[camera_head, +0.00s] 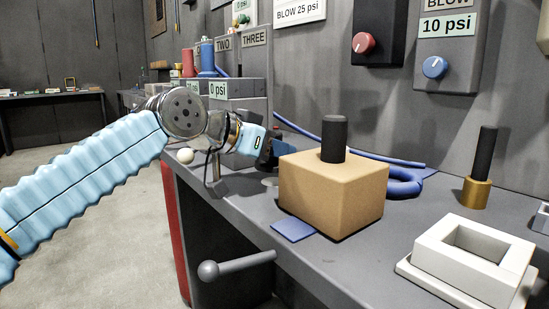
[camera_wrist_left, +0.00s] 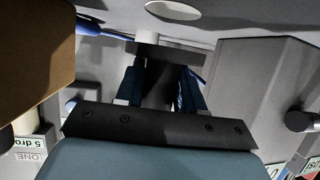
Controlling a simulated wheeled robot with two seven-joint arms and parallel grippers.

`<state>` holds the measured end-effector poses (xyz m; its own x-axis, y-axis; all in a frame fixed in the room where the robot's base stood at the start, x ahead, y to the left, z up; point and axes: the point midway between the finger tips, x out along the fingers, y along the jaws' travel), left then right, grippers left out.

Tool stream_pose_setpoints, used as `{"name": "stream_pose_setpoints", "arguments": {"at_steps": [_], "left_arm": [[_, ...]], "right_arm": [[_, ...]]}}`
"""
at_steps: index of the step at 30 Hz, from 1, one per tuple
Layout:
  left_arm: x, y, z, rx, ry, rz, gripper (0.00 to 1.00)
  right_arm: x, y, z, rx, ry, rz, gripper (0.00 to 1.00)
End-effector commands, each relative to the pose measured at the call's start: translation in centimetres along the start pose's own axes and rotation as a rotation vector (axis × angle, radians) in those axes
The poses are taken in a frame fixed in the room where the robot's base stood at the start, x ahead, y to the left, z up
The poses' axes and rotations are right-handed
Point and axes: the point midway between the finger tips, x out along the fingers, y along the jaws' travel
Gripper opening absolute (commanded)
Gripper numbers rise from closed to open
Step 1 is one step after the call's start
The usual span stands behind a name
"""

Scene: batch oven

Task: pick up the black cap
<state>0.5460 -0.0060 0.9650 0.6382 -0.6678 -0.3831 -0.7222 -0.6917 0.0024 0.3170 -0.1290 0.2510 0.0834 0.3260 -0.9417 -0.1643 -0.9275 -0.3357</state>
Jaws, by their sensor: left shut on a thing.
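My left gripper (camera_head: 272,149) is behind the left edge of the tan block, over the grey bench. In the left wrist view its two blue fingers (camera_wrist_left: 160,90) are shut on a dark piece between them, which looks like the black cap (camera_wrist_left: 158,78). A wider grey rim (camera_wrist_left: 165,52) shows just past the fingertips. In the head view the held piece is mostly hidden by the fingers and the block. My right gripper is in neither view.
The tan block (camera_head: 325,195) with a black cylinder (camera_head: 334,138) on top stands close right of the gripper. A brass-based black cylinder (camera_head: 484,153) and a white square frame (camera_head: 465,262) stand farther right. A blue hose (camera_head: 350,146) runs along the back. A grey lever (camera_head: 238,265) juts out in front.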

Motion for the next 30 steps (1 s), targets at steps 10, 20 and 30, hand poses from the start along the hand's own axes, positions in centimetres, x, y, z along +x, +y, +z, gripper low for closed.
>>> {"name": "stream_pose_setpoints", "arguments": {"at_steps": [10, 20, 30], "left_arm": [[-9.7, 2.1, -3.7, 0.002, 0.004, -0.005, 0.06], [-15.6, 3.7, -4.0, 0.001, 0.002, -0.002, 0.06], [-16.2, 3.9, -4.0, 0.001, 0.0, 0.0, 0.06]], "right_arm": [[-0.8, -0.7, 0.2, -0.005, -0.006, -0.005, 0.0], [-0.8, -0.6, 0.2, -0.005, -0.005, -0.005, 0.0], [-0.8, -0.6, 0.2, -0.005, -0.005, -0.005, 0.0]]}}
